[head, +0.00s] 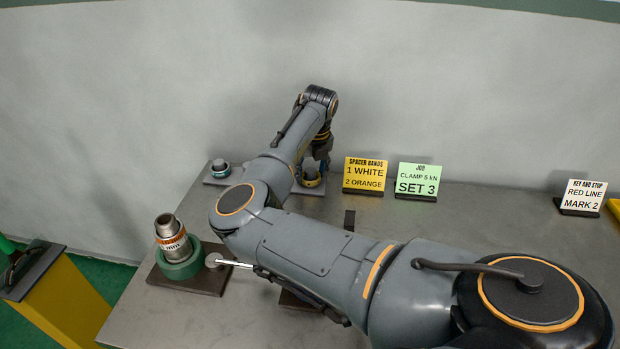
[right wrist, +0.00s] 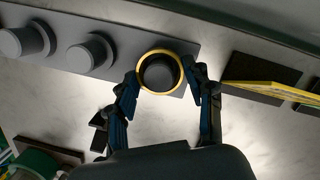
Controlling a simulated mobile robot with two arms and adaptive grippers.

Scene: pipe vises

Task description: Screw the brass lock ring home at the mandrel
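The brass lock ring (right wrist: 143,84) sits around a dark peg (right wrist: 160,72) on a grey plate. In the head view the ring (head: 312,182) shows low under my right gripper (head: 318,163). In the right wrist view my right gripper (right wrist: 163,78) has one finger on each side of the ring, close against its rim. I cannot tell whether the fingers press on it. What seems to be the mandrel, an upright steel cylinder (head: 172,228) with white and orange bands, stands in a green collar (head: 180,268) at the left. My left gripper is not in view.
The grey plate (right wrist: 75,30) carries more pegs beside the ring. Sign cards, the spacer bands card (head: 364,174), the green job card (head: 417,178) and a white card (head: 582,195), stand along the back. A silver rod with a round knob (head: 213,260) lies beside the collar.

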